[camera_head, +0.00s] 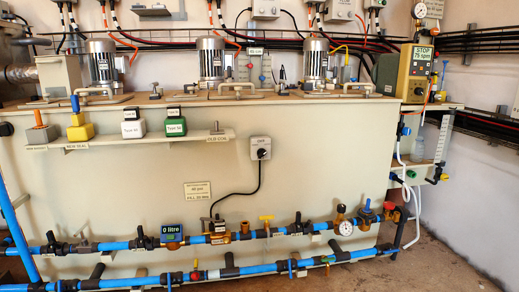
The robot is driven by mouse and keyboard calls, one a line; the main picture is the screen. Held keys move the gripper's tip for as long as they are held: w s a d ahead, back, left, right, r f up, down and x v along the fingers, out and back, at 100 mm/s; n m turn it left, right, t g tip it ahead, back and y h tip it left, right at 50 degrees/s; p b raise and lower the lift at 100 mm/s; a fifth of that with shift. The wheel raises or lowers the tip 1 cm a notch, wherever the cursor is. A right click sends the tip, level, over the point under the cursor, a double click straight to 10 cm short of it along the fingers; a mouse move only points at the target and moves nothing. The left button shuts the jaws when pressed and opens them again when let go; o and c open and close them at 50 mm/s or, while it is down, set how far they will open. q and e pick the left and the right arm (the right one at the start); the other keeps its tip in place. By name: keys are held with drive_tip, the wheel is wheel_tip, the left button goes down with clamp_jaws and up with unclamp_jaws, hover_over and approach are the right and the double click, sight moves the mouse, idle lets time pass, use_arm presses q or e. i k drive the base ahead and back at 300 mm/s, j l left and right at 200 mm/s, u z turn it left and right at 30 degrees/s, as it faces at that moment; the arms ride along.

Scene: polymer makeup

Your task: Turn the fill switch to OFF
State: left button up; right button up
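A small grey switch box (260,148) with a round black knob is mounted on the front of the beige tank (120,200), right of the shelf. It is most likely the fill switch. Its markings and the direction of its knob are too small to read. A black cable (258,185) runs from its underside down to a brass fitting (219,228) on the blue pipe. Neither of my grippers is in view, and nothing covers the switch box.
A shelf (150,138) with several small items juts from the tank on the left. Blue pipes (110,246) with valves, a gauge (345,228) and a blue meter reading 0 litre (171,233) run along the bottom. Bare floor (435,268) shows at the lower right.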

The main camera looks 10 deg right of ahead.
sight(261, 152)
drive_tip(key=i+l, duration=0.2)
drive_tip(key=l, duration=0.15)
drive_tip(key=i+l+u, duration=0.1)
drive_tip(key=l, duration=0.3)
drive_tip(key=i+l, duration=0.45)
drive_tip(key=l, duration=0.3)
drive_tip(key=i+l+u, duration=0.1)
drive_tip(key=l, duration=0.25)
drive_tip(key=i, duration=0.05)
